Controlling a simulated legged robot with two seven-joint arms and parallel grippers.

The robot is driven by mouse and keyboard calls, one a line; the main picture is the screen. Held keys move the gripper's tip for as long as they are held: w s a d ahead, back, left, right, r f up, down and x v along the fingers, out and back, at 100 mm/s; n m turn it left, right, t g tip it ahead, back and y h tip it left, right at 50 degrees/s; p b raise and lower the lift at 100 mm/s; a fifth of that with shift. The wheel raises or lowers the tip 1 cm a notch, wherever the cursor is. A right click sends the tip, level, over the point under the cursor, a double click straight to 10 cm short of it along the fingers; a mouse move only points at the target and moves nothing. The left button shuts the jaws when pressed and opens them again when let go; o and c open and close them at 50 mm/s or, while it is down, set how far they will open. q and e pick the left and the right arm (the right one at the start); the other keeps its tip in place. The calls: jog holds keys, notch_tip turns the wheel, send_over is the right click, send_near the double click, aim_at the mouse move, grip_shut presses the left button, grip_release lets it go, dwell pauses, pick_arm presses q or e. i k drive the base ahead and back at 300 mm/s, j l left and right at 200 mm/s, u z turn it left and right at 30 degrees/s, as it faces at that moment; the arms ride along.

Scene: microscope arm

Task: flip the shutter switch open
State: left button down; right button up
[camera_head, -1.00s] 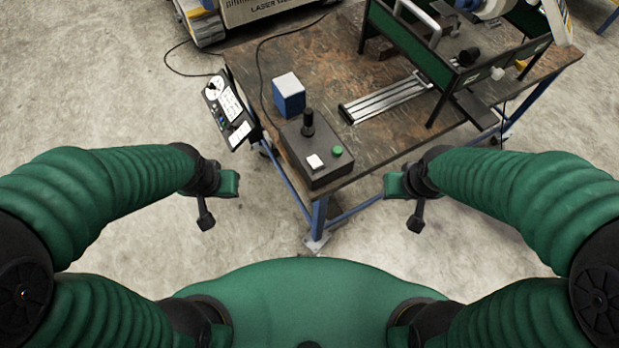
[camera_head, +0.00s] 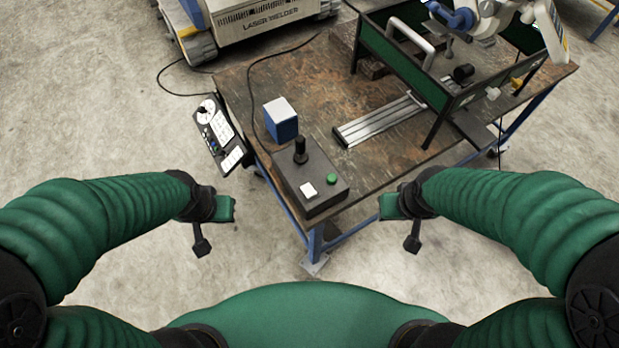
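No part is clearly recognisable as the shutter switch at this size. A tilted control panel (camera_head: 219,137) with a white dial, buttons and small switches hangs at the table's left edge. A black control box (camera_head: 318,192) with an upright black joystick (camera_head: 300,152), a white button (camera_head: 308,190) and a green button (camera_head: 331,179) sits at the table's near corner. My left gripper (camera_head: 213,226) is in the air below the panel, left of the box. My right gripper (camera_head: 402,226) is in the air right of the box. Both touch nothing; their finger opening is unclear.
The worn table (camera_head: 370,92) carries a blue-and-white block (camera_head: 281,120), a slotted metal rail (camera_head: 380,119) and a green-panelled frame (camera_head: 407,72) with a microscope arm (camera_head: 487,22). A laser welder (camera_head: 262,22) stands behind. Cables run near the panel. Floor before the table is clear.

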aim_at(308, 191)
jog(key=l+u, duration=0.2)
jog(key=u, duration=0.3)
jog(key=l+u, duration=0.2)
jog(key=u, duration=0.25)
jog(key=l+u, duration=0.15)
jog(key=u, duration=0.35)
